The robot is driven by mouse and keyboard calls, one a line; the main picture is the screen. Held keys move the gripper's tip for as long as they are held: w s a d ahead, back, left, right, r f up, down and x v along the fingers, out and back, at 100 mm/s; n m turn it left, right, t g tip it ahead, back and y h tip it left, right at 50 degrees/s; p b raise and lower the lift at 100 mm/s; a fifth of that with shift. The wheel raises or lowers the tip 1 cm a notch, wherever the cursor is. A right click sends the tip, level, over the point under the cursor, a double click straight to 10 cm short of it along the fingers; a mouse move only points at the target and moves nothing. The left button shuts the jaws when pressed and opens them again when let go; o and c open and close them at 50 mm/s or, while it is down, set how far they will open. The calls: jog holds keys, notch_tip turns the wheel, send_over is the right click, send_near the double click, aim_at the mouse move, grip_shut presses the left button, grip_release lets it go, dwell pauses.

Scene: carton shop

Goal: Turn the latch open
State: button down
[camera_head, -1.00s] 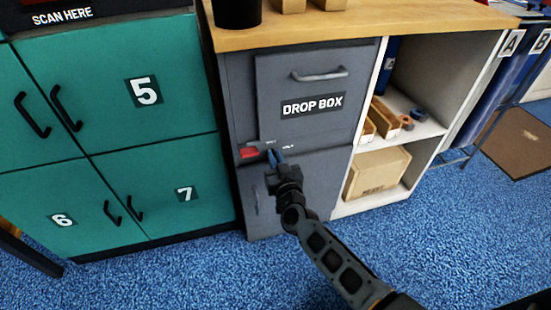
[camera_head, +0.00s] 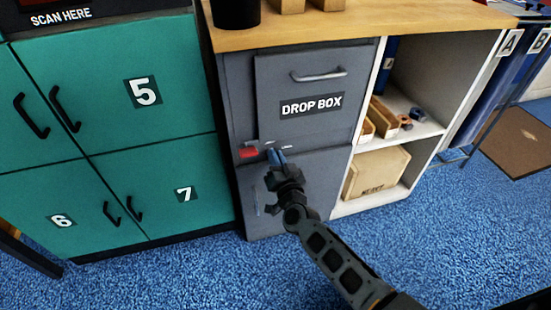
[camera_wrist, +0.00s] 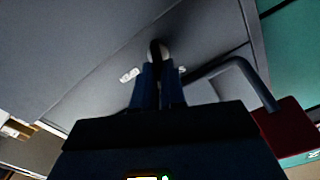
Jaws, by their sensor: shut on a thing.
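The latch is a small piece with a pale edge (camera_wrist: 159,48) in the wrist view, on the grey drop box cabinet (camera_head: 234,190). My gripper (camera_head: 276,154) reaches the cabinet front just below the drop box drawer. Its two blue fingers (camera_wrist: 158,80) are shut on the latch, with their tips on either side of it. In the head view the fingers and wrist hide most of the latch. Small white labels (camera_wrist: 130,75) sit beside it. A red part (camera_head: 249,153) is just left of the fingers; it also shows at the lower right in the wrist view (camera_wrist: 287,135).
The drawer front (camera_head: 303,75) with its handle (camera_head: 319,75) is above. A grey bar (camera_wrist: 238,66) stands close to the fingers in the wrist view. Teal lockers (camera_head: 110,150) are left. A white shelf unit (camera_head: 437,150) with cartons is right. Blue carpet (camera_head: 420,240) is clear in front.

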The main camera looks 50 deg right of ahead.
jog(key=m+b, duration=0.1)
jog(key=m, duration=0.3)
jog(key=m+b, duration=0.1)
jog(key=m, duration=0.3)
jog(key=f+m+b, duration=0.1)
jog(key=m, duration=0.3)
jog(key=shift+s+d+f+m, duration=0.1)
jog(key=shift+s+d+m, duration=0.2)
jog(key=shift+m, duration=0.1)
dwell(0.3)
jog(key=c, duration=1.2)
grip_release()
jog(key=shift+w, duration=0.1)
jog(key=v, duration=0.7)
jog(key=shift+s+a+p, duration=0.25)
jog(key=shift+s+p, duration=0.1)
jog(key=shift+p, duration=0.1)
